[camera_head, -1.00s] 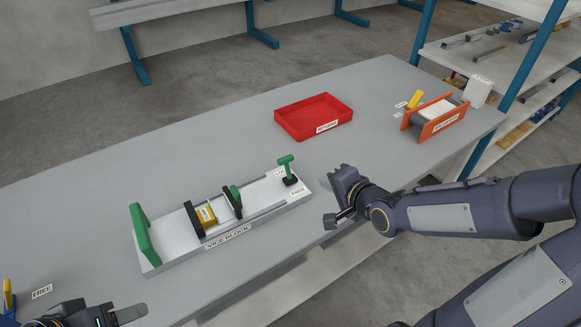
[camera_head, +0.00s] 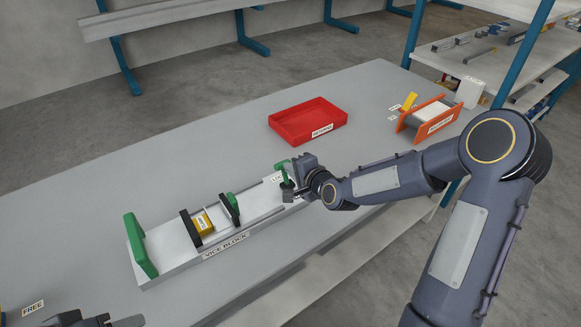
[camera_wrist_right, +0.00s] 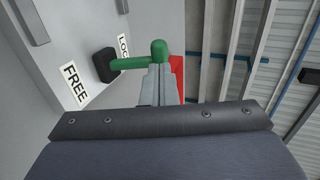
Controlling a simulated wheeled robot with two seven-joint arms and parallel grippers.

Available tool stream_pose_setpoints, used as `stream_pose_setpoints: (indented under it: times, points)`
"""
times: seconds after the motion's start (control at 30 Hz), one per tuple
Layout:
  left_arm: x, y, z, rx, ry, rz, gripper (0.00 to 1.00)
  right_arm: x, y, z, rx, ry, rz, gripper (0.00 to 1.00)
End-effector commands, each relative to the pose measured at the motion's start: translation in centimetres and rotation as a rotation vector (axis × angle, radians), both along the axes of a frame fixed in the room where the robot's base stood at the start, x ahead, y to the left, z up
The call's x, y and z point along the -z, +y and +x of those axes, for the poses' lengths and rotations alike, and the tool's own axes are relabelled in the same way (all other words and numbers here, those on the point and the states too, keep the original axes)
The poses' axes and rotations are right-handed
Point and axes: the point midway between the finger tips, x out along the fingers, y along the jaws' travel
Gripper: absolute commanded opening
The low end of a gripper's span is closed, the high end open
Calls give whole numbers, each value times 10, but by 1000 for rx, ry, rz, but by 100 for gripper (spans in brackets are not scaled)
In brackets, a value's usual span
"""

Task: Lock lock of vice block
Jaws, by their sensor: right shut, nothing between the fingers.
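The vice block (camera_head: 170,262) is a long pale block on the table with green end parts and dark jaws around a yellow piece (camera_head: 203,222). Its lock is a green lever (camera_head: 283,166) at the right end; in the right wrist view the green lever (camera_wrist_right: 135,63) runs from a black pivot (camera_wrist_right: 105,64), between the labels FREE (camera_wrist_right: 74,84) and LOCK (camera_wrist_right: 123,45), to a round knob. My right gripper (camera_head: 287,184) is at the lever; its shut fingers (camera_wrist_right: 156,85) are right by the knob, with no grip on it. Contact is unclear. My left gripper (camera_head: 125,321) is partly visible at the bottom left.
A red tray (camera_head: 308,122) lies behind the vice block. An orange-sided fixture (camera_head: 428,122) stands at the table's right end, near a shelf rack (camera_head: 480,60). The table behind the vice block's left part is clear.

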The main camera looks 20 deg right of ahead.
Motion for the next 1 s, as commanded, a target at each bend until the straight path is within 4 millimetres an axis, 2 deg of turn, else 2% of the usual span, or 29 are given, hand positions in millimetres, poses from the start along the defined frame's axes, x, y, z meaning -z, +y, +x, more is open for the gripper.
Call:
stream_pose_setpoints:
  times: [0.43,0.7,1.0]
  points:
    - [-1,0,0,0,0,0,49,3,2,6,0,0,0,0]
    - [32,0,0,0,1,0,49,11,7,21,1,-3,0,0]
    - [33,0,0,0,0,0,49,6,8,23,-1,2,1,0]
